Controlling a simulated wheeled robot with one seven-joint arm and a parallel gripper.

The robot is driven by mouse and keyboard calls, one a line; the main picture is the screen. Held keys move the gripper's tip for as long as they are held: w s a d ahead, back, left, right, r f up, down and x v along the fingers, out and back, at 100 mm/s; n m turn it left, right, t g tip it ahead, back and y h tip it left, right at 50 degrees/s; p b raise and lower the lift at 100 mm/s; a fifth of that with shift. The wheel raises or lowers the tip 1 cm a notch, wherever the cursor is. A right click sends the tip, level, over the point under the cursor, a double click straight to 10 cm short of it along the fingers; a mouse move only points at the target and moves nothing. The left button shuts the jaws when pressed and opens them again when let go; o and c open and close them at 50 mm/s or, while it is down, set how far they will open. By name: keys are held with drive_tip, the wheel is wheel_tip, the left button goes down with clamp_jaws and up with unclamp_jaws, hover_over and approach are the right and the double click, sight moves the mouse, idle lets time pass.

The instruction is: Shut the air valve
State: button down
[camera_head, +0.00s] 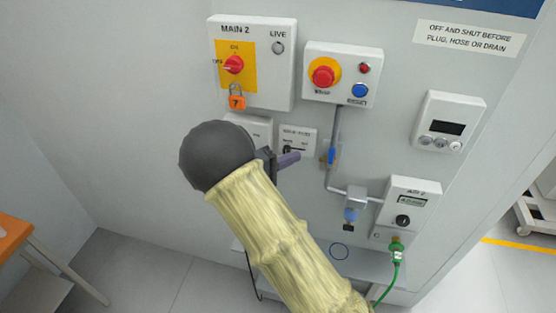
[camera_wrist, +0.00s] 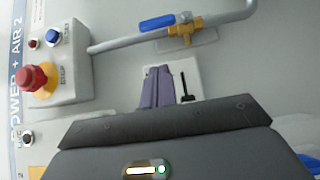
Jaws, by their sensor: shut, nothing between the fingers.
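The air valve is a blue lever (camera_head: 332,155) on a grey pipe that runs down the panel. In the wrist view the blue lever (camera_wrist: 157,22) lies along the pipe, with its brass body (camera_wrist: 186,29) at its right end. My gripper (camera_head: 290,160) is to the left of the valve in the head view, in front of a small white plate. Its purple fingers (camera_wrist: 157,87) are together and empty, apart from the lever. The brass body is mostly too small to make out in the head view.
A small plate (camera_head: 298,136) with a black handle (camera_wrist: 186,88) is close by the fingers. A red stop button (camera_head: 323,76) and blue reset button are above the valve. A regulator (camera_head: 354,200), an AIR 2 box (camera_head: 413,190) and a green hose (camera_head: 396,262) are below right.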

sight(331, 159)
drive_tip(key=d+p, duration=0.3)
drive_tip(key=d, duration=0.4)
drive_tip(key=shift+w, duration=0.35)
